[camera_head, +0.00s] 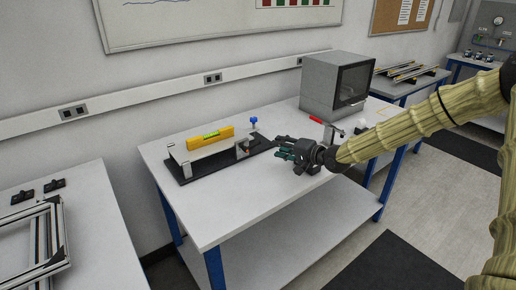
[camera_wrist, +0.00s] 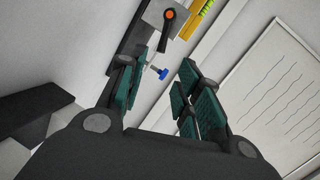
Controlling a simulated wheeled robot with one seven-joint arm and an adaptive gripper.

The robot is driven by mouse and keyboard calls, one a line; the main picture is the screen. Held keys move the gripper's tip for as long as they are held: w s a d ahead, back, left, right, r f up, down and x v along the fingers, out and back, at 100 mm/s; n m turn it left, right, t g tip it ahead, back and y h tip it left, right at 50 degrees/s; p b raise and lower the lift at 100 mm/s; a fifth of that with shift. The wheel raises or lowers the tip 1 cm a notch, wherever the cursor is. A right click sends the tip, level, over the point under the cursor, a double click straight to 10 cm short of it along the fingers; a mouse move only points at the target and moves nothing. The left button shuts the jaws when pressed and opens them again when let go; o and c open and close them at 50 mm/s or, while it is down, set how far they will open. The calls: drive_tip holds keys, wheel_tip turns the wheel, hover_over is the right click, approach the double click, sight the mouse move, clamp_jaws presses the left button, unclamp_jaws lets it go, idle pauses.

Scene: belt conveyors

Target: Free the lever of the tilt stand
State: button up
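The tilt stand (camera_head: 205,172) sits on the white table. It has a dark base, a light plate and a yellow spirit level (camera_head: 210,137) on top. Its black lever (camera_wrist: 166,36), with an orange pivot, shows at the top of the wrist view; it also appears small at the stand's right end in the head view (camera_head: 243,149). A blue knob (camera_wrist: 159,73) on a thin stem shows between my fingers in the wrist view, beyond them. My gripper (camera_head: 279,148) is open and empty, just right of the stand, apart from the lever. Whether the lever is locked cannot be told.
A grey box with a dark window (camera_head: 320,84) stands at the table's back right. A red-handled clamp (camera_head: 326,123) is behind my gripper. The table's front (camera_head: 235,205) is clear. A frame (camera_head: 35,240) lies on another table at left.

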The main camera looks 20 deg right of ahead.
sight(260, 143)
drive_tip(key=shift+p+x, duration=1.05)
drive_tip(key=shift+x, duration=4.6)
drive_tip(key=shift+a, duration=0.1)
drive_tip(key=shift+s, duration=0.1)
clamp_jaws()
